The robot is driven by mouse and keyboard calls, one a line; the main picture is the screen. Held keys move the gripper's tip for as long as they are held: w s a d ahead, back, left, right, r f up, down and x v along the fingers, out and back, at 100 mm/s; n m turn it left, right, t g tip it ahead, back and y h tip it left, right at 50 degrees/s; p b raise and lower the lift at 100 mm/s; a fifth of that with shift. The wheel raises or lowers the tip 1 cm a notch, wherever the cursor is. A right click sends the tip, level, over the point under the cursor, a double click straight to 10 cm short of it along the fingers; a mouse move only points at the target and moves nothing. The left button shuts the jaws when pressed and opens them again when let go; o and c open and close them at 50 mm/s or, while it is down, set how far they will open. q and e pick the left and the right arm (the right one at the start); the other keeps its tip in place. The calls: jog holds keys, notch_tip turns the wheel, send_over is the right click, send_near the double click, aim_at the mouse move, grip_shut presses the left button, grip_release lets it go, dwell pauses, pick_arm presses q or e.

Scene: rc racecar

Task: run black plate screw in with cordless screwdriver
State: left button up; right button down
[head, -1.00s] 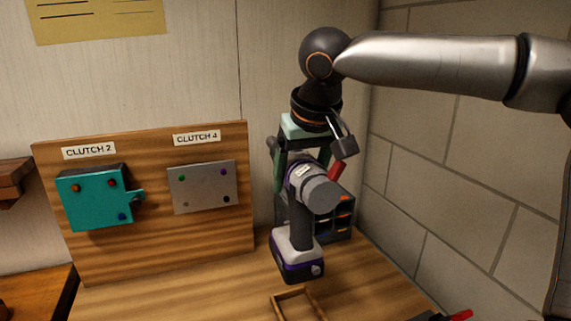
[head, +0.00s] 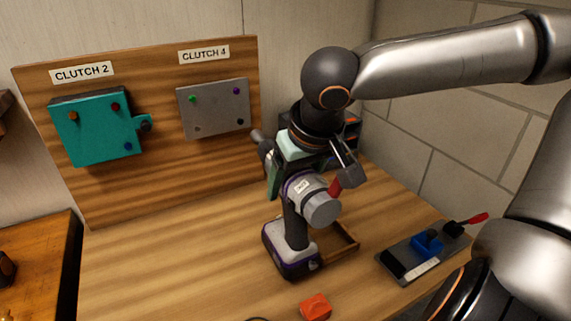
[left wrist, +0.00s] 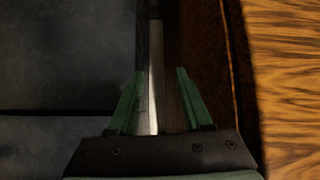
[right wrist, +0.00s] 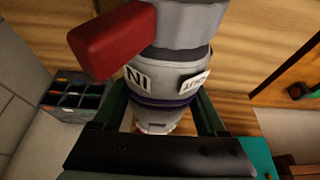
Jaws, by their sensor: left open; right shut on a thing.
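My right gripper (head: 302,165) is shut on the grey and purple cordless screwdriver (head: 290,245), which is upright, battery down, above the bench. Its dark nose (head: 261,140) points away towards the board; the bit tip cannot be made out. In the right wrist view the screwdriver body (right wrist: 168,75) sits between the green fingers, with a red part (right wrist: 110,42) beside it. The grey plate (head: 212,112) under the CLUTCH 4 label carries a black screw (head: 239,122) at its lower right, apart from the screwdriver. My left gripper (left wrist: 158,90) is open in the left wrist view.
The teal plate (head: 95,130) with coloured screws is left of the grey plate on the wooden board (head: 160,180). A small wooden frame (head: 345,250), a tool tray (head: 395,268) and an orange block (head: 315,306) lie on the bench. The bench's left part is clear.

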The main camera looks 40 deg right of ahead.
jog(key=shift+w+a+f, duration=0.1)
jog(key=shift+a, duration=0.05)
jog(key=w, duration=0.2)
jog(key=w+d, duration=0.1)
jog(key=w, duration=0.1)
jog(key=w+d, duration=0.1)
jog(key=w, duration=0.1)
jog(key=shift+w+d, duration=0.1)
jog(key=shift+w, duration=0.4)
dwell(0.4)
jog(key=shift+w+p, duration=0.1)
jog(key=shift+p, duration=0.85)
dwell(0.9)
